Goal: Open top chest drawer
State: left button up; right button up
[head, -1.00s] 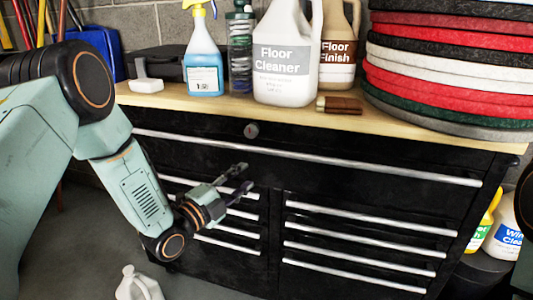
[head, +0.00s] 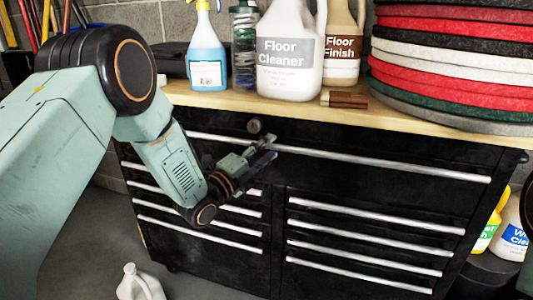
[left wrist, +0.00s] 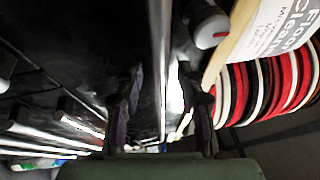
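The black tool chest (head: 350,195) stands under a wooden top. Its wide top drawer (head: 400,150) looks closed. A long silver handle (head: 410,168) runs across that drawer. My left gripper (head: 268,150) is at the handle, left of its middle. In the left wrist view, my left gripper (left wrist: 163,105) has its fingers apart, with the silver handle (left wrist: 160,45) running between them. A gap shows on both sides of the bar, and contact cannot be made out. A round lock (head: 254,126) sits just above the handle. My right gripper is out of view.
The wooden top holds a blue spray bottle (head: 207,62), a floor cleaner jug (head: 290,65), a floor finish jug (head: 343,45) and stacked pads (head: 450,75). Smaller drawers with silver handles (head: 375,217) lie below. A white jug (head: 138,284) stands on the floor at lower left.

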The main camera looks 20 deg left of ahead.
pick_arm(q)
jog(key=shift+d, duration=0.1)
grip_shut()
dwell(0.3)
jog(key=shift+w, duration=0.1)
dwell(0.3)
